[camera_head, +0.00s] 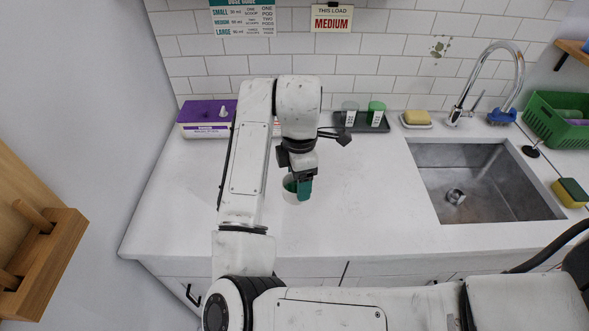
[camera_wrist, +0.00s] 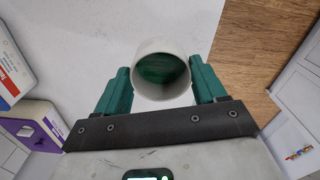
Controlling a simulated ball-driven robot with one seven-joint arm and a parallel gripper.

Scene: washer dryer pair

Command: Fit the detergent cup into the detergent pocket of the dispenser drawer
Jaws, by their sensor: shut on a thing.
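A white round cup (camera_wrist: 162,70) with green inside sits between the green fingers of my gripper (camera_wrist: 161,88) in the wrist view. The fingers are shut on its sides. In the head view the cup (camera_head: 288,183) shows partly behind my gripper (camera_head: 299,188), over the left part of the white counter (camera_head: 345,215). I cannot tell whether it touches the counter. The dispenser drawer and its detergent pocket are not visible in either view.
A purple and white box (camera_head: 205,117) stands at the back left. A dark tray (camera_head: 362,125) with two small containers, a sponge on a dish (camera_head: 416,118) and a sink (camera_head: 480,180) lie to the right. A wall sign (camera_head: 332,18) reads "THIS LOAD MEDIUM". The counter's front middle is clear.

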